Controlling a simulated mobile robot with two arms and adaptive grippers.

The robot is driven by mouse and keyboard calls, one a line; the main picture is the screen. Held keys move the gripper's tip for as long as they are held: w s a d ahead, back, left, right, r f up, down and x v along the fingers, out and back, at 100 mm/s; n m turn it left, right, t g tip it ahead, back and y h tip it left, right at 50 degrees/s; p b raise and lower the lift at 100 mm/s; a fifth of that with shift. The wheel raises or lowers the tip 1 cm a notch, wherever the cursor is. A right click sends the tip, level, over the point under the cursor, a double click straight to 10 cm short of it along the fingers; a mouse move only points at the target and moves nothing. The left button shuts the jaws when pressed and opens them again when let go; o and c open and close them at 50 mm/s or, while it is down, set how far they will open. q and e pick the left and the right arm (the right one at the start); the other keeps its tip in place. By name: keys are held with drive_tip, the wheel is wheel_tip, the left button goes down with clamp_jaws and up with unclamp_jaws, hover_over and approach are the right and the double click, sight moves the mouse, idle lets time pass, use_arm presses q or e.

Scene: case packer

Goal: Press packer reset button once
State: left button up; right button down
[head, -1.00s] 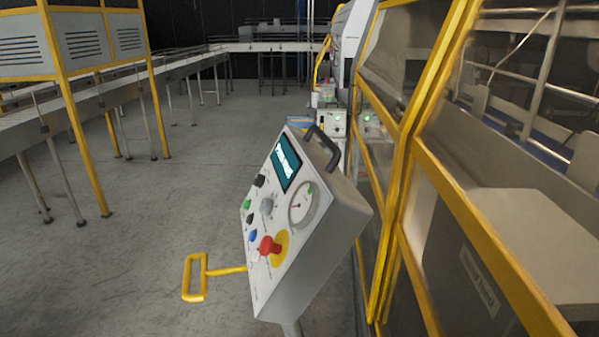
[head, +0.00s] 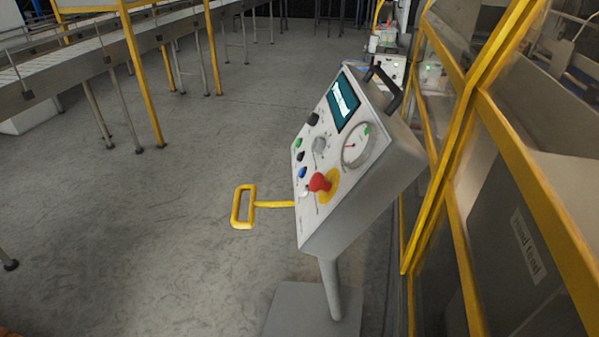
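The packer's control panel (head: 329,207) is a grey tilted box on a post in the middle of the head view. Its face carries a screen (head: 343,100), a round gauge (head: 357,148), a red mushroom button (head: 319,182) on a yellow disc, a blue button (head: 302,173), a green button (head: 297,143), a black button (head: 300,156) and a white button (head: 305,191). Knobs sit above these buttons. The labels are too small to read, so I cannot tell which one is the reset button. Neither of my grippers is in view.
A yellow loop handle (head: 242,207) sticks out left from the panel. The panel's post stands on a grey base plate (head: 285,310). The yellow-framed packer guard (head: 525,165) rises close on the right. Conveyor legs stand at upper left. The floor (head: 150,230) left of the panel is clear.

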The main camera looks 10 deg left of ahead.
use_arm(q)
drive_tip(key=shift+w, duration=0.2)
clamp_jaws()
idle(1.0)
